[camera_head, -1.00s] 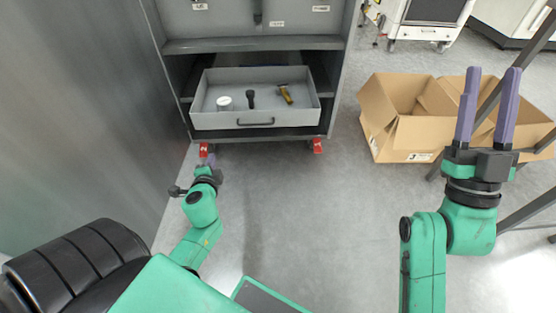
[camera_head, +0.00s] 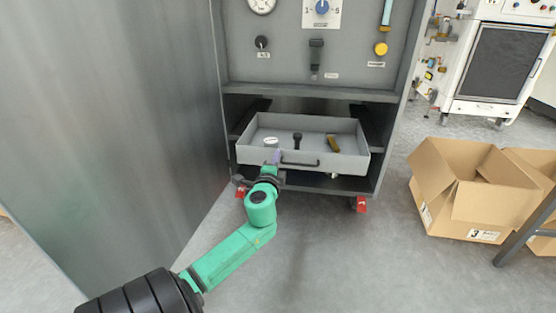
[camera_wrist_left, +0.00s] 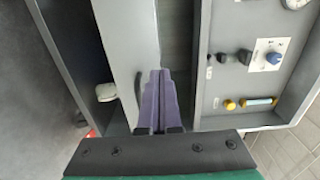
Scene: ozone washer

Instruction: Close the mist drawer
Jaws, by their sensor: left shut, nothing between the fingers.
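The mist drawer is the grey open tray (camera_head: 345,163) pulled out from the lower part of the grey cabinet (camera_head: 270,70). A dark handle (camera_head: 300,163) is on its front; in the left wrist view, the handle (camera_wrist_left: 138,88) shows just left of the fingers. A white round item (camera_head: 271,142), a black item (camera_head: 297,141) and a brass-coloured item (camera_head: 333,143) lie inside. My left gripper (camera_head: 276,157) is shut and empty at the drawer front, left of the handle. Its purple fingers (camera_wrist_left: 160,75) point at the front panel; contact is unclear. My right gripper is out of view.
A tall metal panel (camera_head: 130,110) stands close on the left of my arm. Open cardboard boxes (camera_head: 465,190) sit on the floor at right. The floor in front is clear.

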